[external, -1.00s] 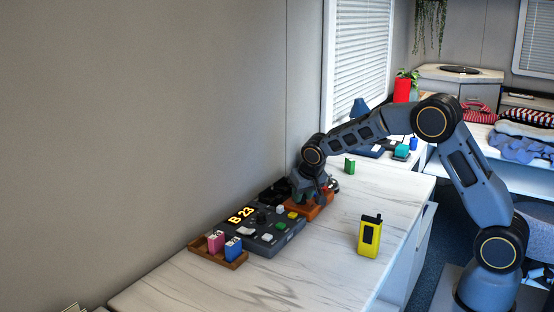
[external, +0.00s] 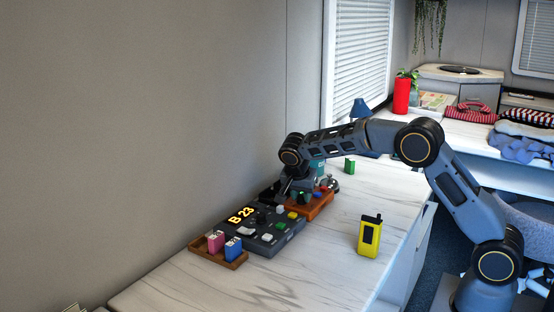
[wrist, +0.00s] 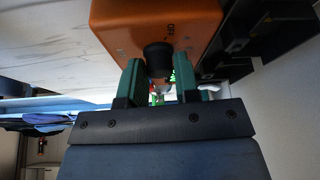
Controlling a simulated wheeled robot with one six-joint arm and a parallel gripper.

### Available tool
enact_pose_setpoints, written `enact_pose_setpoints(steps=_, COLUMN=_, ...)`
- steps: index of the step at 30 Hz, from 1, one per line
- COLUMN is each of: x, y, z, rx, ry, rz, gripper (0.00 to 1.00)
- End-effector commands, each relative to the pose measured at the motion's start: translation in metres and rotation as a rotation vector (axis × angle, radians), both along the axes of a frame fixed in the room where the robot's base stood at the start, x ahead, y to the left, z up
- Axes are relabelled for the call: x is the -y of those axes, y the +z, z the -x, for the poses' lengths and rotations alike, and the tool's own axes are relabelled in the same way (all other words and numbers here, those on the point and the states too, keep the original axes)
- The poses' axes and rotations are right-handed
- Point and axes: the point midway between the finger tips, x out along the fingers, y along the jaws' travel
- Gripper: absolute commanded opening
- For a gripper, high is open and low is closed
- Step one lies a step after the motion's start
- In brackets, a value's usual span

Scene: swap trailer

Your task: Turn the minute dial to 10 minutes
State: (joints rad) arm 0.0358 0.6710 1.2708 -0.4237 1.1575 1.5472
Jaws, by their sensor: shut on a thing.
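The orange box (external: 318,208) sits on the counter beside the grey console, with red and blue knobs or buttons showing on its top. In the wrist view the orange box (wrist: 125,28) fills the top and bears an "OFF" mark. A black dial knob (wrist: 158,56) stands out from it, between the two green fingers. My gripper (wrist: 158,78) is shut on this knob. In the external view my gripper (external: 300,194) points down at the box's left end, and the knob is hidden there. The dial's minute marks and setting cannot be read.
The grey console (external: 276,243) with a lit "B 23" display stands just left of the box. A wooden tray (external: 234,264) holds pink and blue blocks. A yellow handheld device (external: 370,236) stands on the right. The front counter is clear.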

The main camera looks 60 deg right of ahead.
Motion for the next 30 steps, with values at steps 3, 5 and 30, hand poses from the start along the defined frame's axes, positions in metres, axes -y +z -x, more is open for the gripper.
enact_pose_setpoints(steps=3, x=-0.0003, y=0.0006, z=-0.0008, rx=0.001, ry=-0.068, rz=0.000, gripper=0.06)
enact_pose_setpoints(steps=5, x=-0.0002, y=0.0008, z=-0.0008, rx=0.000, ry=-0.097, rz=0.000, gripper=0.06)
enact_pose_setpoints(steps=30, x=-0.0002, y=0.0000, z=-0.0009, rx=0.001, ry=-0.203, rz=-0.001, gripper=0.30)
